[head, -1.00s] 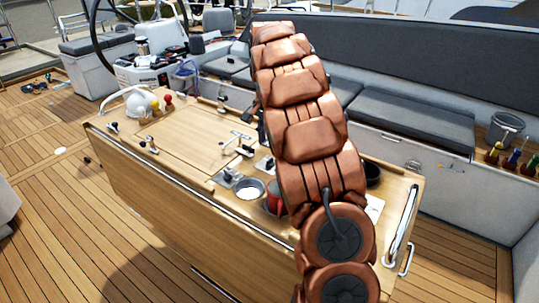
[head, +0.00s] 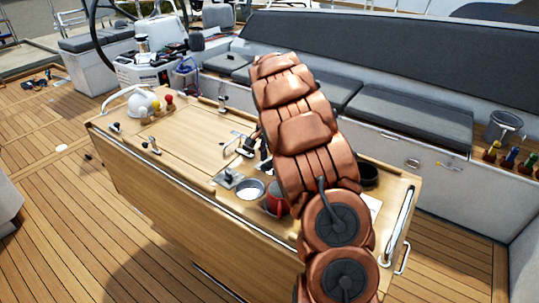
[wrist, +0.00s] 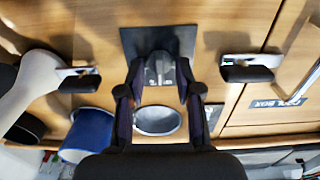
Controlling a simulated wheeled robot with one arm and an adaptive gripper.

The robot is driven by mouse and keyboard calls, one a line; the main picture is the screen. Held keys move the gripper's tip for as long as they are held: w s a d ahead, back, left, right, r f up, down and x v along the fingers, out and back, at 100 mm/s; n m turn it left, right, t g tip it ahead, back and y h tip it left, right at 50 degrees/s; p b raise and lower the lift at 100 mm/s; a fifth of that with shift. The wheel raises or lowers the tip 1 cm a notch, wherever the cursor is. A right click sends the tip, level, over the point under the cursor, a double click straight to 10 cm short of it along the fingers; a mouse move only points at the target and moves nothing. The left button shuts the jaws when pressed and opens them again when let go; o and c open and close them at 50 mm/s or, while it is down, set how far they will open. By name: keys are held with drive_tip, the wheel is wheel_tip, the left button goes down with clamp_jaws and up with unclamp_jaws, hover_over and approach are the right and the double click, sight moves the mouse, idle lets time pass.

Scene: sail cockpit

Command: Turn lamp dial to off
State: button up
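In the wrist view, a grey dial (wrist: 160,69) stands on a dark square plate (wrist: 130,42) on the wooden table. My gripper (wrist: 159,72) is open, with one finger on each side of the dial; I cannot tell whether either finger touches it. My copper arm hides the gripper and this dial in the head view. A similar knob on a grey plate (head: 228,179) shows on the near side of the table. Neither knob's marks are readable, so I cannot tell its setting.
On the table (head: 185,152) are a red mug (head: 277,200), a white dome (head: 142,102) and a rail (head: 400,225).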

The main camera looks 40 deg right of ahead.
drive_tip(key=shift+f, duration=0.1)
drive_tip(key=shift+c, duration=0.3)
clamp_jaws()
